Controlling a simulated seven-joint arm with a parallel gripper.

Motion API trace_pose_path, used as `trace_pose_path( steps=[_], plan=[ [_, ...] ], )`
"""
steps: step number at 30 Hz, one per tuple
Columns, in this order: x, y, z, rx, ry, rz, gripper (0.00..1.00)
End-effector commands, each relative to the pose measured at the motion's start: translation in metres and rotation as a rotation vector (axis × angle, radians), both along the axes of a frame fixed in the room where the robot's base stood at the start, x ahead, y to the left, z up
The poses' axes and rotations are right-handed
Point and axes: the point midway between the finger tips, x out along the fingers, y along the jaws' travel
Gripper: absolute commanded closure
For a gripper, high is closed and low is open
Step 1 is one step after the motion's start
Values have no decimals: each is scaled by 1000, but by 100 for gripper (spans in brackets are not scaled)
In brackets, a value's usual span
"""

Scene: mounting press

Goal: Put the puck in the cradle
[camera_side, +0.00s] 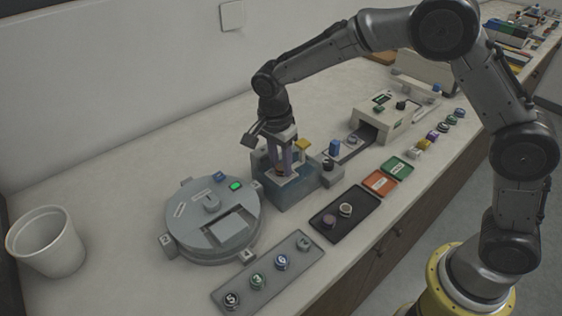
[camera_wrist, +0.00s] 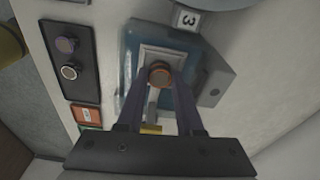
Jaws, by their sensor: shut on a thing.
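My gripper (camera_side: 284,170) points down over the blue-grey press block. The wrist view shows its two fingertips (camera_wrist: 160,82) closed on a round copper-orange puck (camera_wrist: 160,71). The puck is at a pale square-rimmed pocket (camera_wrist: 147,49) in the top of the block, which looks like the cradle. In the side view the block (camera_side: 291,197) stands mid-counter, and a reddish bit of the puck shows between the fingers. I cannot tell whether the puck touches the pocket floor. The fingers hide part of the pocket.
A round grey turntable (camera_side: 190,238) stands left of the block. A black tray (camera_side: 330,230) with two pucks and a grey strip (camera_side: 225,299) of numbered pucks lie in front. Red (camera_side: 380,183) and green (camera_side: 397,167) cards lie right. A white cup (camera_side: 48,243) stands far left.

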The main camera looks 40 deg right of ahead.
Motion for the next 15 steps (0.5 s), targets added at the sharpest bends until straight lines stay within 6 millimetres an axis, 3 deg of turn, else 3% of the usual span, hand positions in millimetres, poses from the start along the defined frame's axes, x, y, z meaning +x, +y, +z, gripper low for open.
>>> trace_pose_path(
  steps=[14,15],
  plan=[
    [0,0,-12,-1,2,0,100],
    [0,0,-12,-1,2,0,61]
  ],
)
